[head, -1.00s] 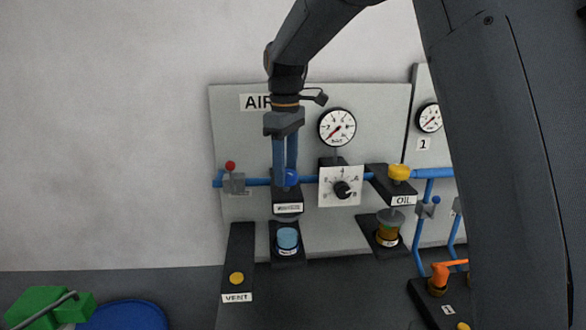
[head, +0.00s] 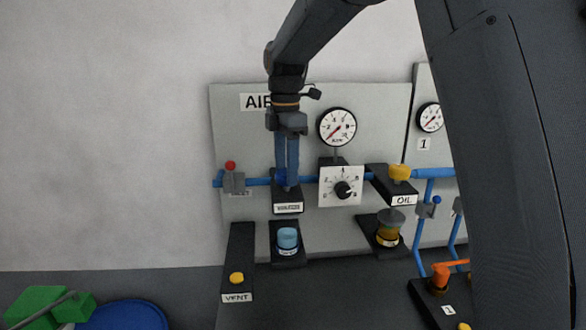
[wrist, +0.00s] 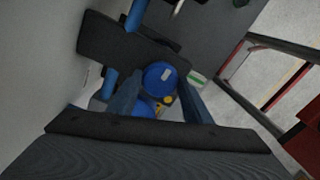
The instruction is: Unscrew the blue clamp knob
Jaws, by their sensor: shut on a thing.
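The blue clamp knob (head: 281,178) sits above the black block with a white label, below the AIR sign on the grey panel. My gripper (head: 287,183) points straight down and is shut on the knob, its two blue-grey fingers on either side. The fingers hide most of the knob in the head view. In the wrist view, a round blue top with a pale mark (wrist: 158,75) shows between the fingers; it appears to be the knob. A second blue shape is partly hidden nearer the palm, and I cannot tell what it is.
A light-blue cup (head: 287,239) stands below the label block. A red-tipped valve (head: 232,178) is to the left, a dial (head: 342,188) and gauge (head: 337,127) to the right. The yellow OIL knob (head: 399,172) is farther right. A yellow VENT button (head: 236,278) is lower left.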

